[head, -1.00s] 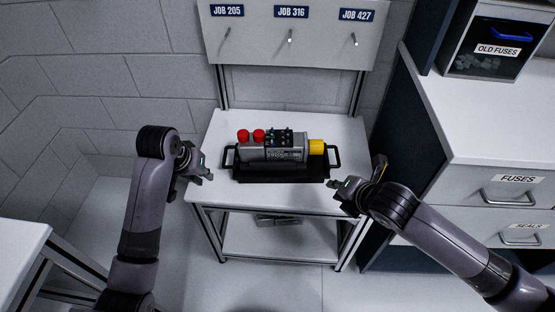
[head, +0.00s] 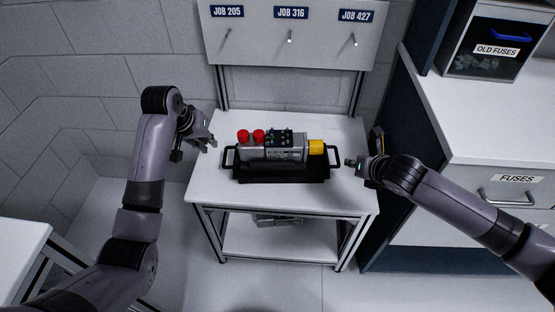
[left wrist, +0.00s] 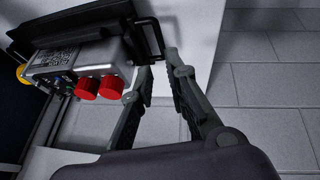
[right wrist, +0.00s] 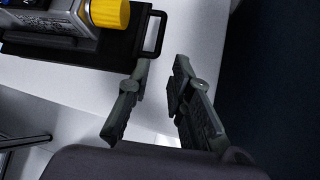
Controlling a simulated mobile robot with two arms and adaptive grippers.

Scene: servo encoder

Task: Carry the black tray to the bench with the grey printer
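The black tray (head: 254,175) rests on a small white bench, with a looped handle at each end. A grey servo unit (head: 285,155) with two red caps, a yellow end and a green circuit part lies in it. My left gripper (head: 211,142) is open and empty, just left of the tray's left handle (head: 229,157); the left wrist view shows its spread fingers (left wrist: 157,85) close to that handle. My right gripper (head: 350,162) is open and empty, just right of the right handle (head: 335,155); its fingers (right wrist: 163,70) are apart in the right wrist view. No grey printer shows.
A board with pegs labelled JOB 205, JOB 316 and JOB 427 (head: 291,30) stands behind the bench (head: 215,185). A drawer cabinet (head: 480,190) with an OLD FUSES bin (head: 490,55) is at right. Another white surface (head: 18,245) is at lower left.

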